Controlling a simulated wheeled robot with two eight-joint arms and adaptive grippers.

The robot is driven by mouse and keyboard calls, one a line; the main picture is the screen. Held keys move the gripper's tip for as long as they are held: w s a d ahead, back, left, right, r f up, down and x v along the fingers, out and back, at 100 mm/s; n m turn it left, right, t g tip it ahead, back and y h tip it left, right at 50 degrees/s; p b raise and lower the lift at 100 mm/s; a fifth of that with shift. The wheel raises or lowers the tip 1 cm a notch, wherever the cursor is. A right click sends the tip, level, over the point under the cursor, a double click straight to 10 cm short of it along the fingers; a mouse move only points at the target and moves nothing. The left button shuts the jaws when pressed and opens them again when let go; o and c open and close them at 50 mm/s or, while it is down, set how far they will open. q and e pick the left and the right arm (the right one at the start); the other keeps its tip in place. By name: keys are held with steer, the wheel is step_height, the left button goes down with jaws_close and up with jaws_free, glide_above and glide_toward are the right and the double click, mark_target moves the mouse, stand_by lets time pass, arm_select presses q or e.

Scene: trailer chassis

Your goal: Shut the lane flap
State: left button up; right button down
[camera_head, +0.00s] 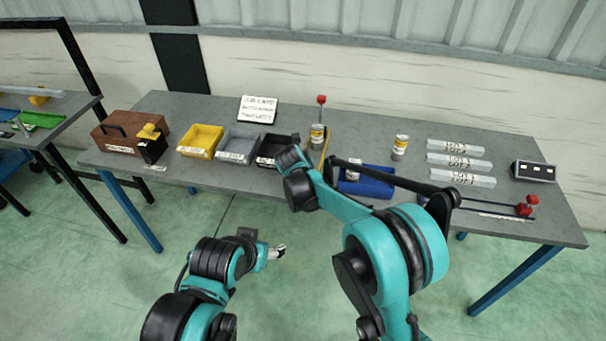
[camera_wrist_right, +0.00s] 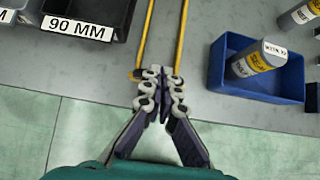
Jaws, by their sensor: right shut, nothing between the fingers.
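Two thin yellow rails (camera_wrist_right: 183,35) run along the grey table to its front edge in the right wrist view. They look like the lane; part of it shows yellow in the head view (camera_head: 324,152). My right gripper (camera_wrist_right: 160,76) is shut and empty at the near end of the rails, by the table edge. A small yellow piece (camera_wrist_right: 134,76) shows just left of its fingertips; I cannot tell if it is the flap. The head view hides the right fingertips behind my arm. My left gripper (camera_head: 277,252) hangs low in front of the table; its fingers are too small to judge.
A red-knobbed post (camera_head: 321,101) and can (camera_head: 317,134) stand behind. Clear blocks (camera_head: 460,162) lie right.

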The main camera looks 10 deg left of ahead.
steer(key=shift+w, duration=0.3)
stand_by(0.5)
